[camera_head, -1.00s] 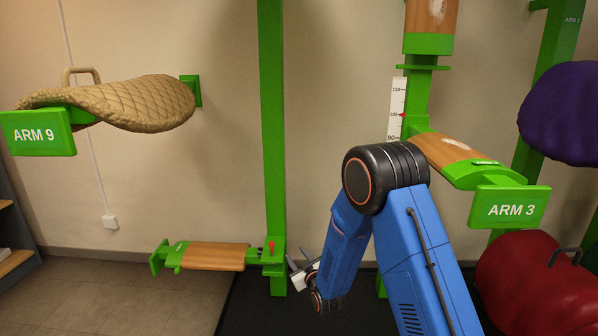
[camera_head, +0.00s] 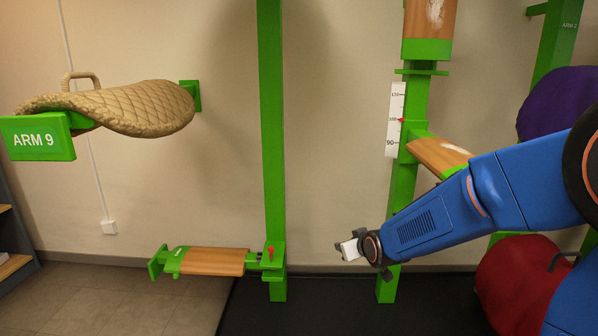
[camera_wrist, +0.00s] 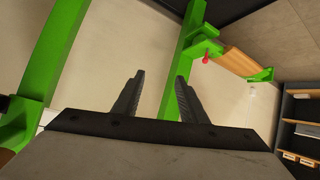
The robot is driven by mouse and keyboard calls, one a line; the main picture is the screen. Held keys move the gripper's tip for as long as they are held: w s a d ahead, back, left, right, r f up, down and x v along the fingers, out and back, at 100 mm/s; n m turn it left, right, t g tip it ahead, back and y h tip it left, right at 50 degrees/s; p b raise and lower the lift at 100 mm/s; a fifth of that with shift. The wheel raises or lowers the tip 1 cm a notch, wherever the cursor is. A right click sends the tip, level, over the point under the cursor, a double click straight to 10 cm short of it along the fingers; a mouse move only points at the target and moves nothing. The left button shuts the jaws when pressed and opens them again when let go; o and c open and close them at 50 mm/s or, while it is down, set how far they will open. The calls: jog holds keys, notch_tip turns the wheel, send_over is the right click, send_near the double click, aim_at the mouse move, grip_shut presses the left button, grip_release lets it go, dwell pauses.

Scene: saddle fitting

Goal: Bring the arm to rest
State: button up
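My gripper (camera_wrist: 157,95) shows in the wrist view with its two dark fingers apart and nothing between them. In the head view my blue arm reaches in from the right edge, and its wrist end (camera_head: 350,249) is in front of the wall between the two green posts. The arm hides the end of the wooden saddle arm (camera_head: 440,155) on the right post, and its ARM 3 plate does not show.
A tan quilted saddle (camera_head: 130,105) rests on ARM 9 (camera_head: 38,139) at left. A low wooden arm (camera_head: 210,261) juts from the middle green post (camera_head: 271,130). Purple (camera_head: 550,105) and red (camera_head: 520,275) saddles are at right, close to my arm. A shelf (camera_wrist: 302,125) shows in the wrist view.

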jog(key=s+d+r+m+g, duration=0.1)
jog(key=s+d, duration=0.3)
jog(key=s, duration=0.9)
jog(key=s+d+r+m+g+h, duration=0.1)
jog(key=s+d, duration=0.4)
jog(key=s, duration=0.8)
jog(key=s+d+r+m+g+h, duration=0.1)
jog(key=s+d+r+m+g, duration=0.1)
jog(key=s, duration=1.1)
jog(key=d+r+g, duration=0.1)
jog(key=d+g, duration=0.1)
jog(key=shift+s+d+m, duration=0.3)
jog(key=shift+s, duration=0.05)
jog(key=shift+c, duration=0.6)
